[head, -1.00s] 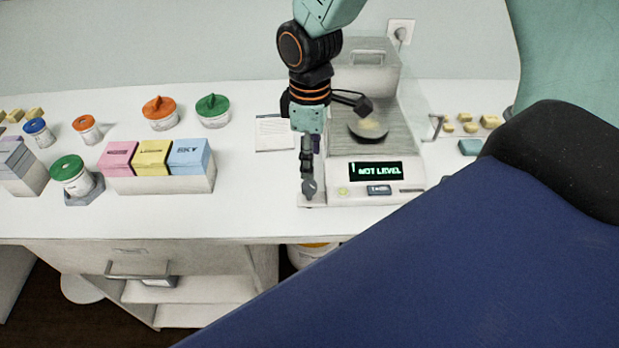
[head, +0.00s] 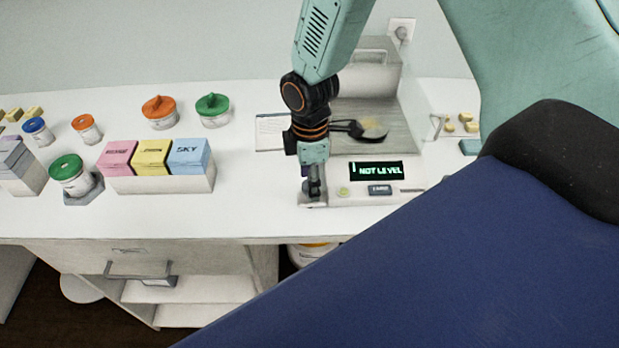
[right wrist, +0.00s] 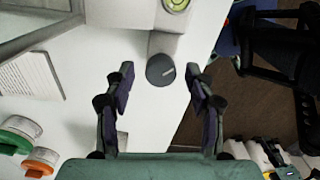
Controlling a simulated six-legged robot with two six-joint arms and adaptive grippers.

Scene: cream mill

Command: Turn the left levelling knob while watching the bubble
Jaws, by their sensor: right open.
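The white balance (head: 410,185) stands on the bench, and its display (head: 376,170) reads NOT LEVEL. A round yellow-green bubble level (head: 343,191) sits on its front left; in the right wrist view the level (right wrist: 175,4) is cut by the top edge, so I cannot tell the bubble's position. The dark grey levelling knob (right wrist: 160,70) with a pale pointer line is at the balance's left front corner. My right gripper (right wrist: 160,76) is open, its fingers on either side of the knob with gaps. In the head view the right gripper (head: 313,187) mostly hides the knob. My left gripper is not in view.
A paper sheet (head: 270,132) lies behind the gripper. A box of pink, yellow and blue packs (head: 160,184) and lidded jars (head: 160,112) stand to the left. The bench between is clear.

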